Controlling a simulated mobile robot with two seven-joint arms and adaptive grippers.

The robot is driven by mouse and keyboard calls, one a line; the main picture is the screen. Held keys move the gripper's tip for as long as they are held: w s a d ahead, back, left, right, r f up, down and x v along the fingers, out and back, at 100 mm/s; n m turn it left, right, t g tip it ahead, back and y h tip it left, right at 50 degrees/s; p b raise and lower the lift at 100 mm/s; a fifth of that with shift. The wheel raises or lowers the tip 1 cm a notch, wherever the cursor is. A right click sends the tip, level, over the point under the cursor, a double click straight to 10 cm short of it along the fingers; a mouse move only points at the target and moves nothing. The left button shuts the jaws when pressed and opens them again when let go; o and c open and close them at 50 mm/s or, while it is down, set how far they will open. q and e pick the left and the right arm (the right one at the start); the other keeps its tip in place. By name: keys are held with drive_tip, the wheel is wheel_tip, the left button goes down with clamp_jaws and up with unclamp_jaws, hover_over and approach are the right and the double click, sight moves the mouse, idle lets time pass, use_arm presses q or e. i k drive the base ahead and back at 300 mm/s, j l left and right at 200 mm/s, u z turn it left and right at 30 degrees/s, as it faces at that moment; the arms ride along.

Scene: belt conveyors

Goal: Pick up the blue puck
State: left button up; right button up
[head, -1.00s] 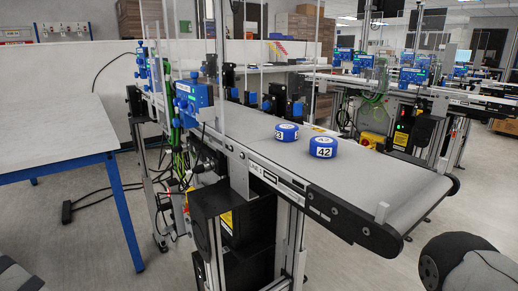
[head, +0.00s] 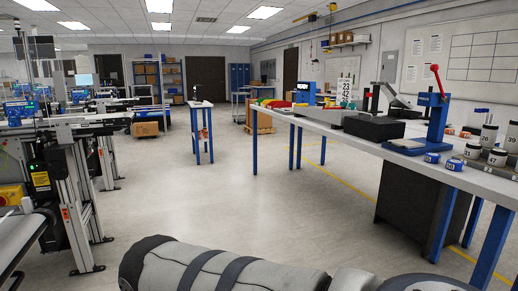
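Two small blue-and-white pucks lie on the right-hand workbench near its front edge. One blue puck (head: 432,157) is beside the blue press base, and the other blue puck (head: 455,164) is just right of it. Their labels are too small to read surely. I cannot tell which of them, if either, is the task's puck. A grey arm link of mine crosses the bottom of the head view. Neither of my grippers shows.
The white workbench (head: 345,131) with blue legs runs along the right. A blue hand press (head: 434,120) with a red-knobbed lever stands on it, left of several white-and-grey cylinders (head: 489,135). A conveyor (head: 18,235) edges in at lower left. The middle floor is clear.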

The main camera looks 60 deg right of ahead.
sight(431, 158)
drive_tip(key=l+z, duration=0.15)
drive_tip(key=z, duration=1.9)
drive_tip(key=j+z, duration=0.1)
drive_tip(key=z, duration=0.3)
drive_tip(key=k+z, duration=0.1)
drive_tip(key=z, duration=0.25)
drive_tip(key=k+j+z, duration=0.1)
drive_tip(key=z, duration=0.3)
